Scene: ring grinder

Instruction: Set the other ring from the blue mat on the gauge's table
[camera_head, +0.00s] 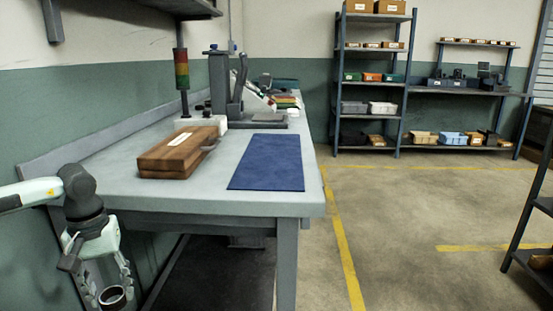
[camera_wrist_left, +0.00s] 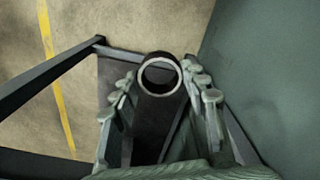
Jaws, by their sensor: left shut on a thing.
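My left gripper (camera_head: 106,285) hangs low at the front left, beside the bench and below its top. It is shut on a metal ring (camera_head: 101,298), which shows between its fingers. In the left wrist view the ring (camera_wrist_left: 143,79) has a bright round rim and sits between the fingertips. The blue mat (camera_head: 268,163) lies flat on the bench, and no ring shows on it. A dark upright device (camera_head: 220,88), which looks like the gauge, stands behind the mat; its flat grey table (camera_head: 270,117) looks bare. My right gripper is out of view.
A wooden case (camera_head: 170,157) lies on the bench left of the mat. A red, yellow and green signal light (camera_head: 182,70) stands behind it. The bench's front edge (camera_head: 200,202) is between my left gripper and the mat. Shelves (camera_head: 370,95) stand far back.

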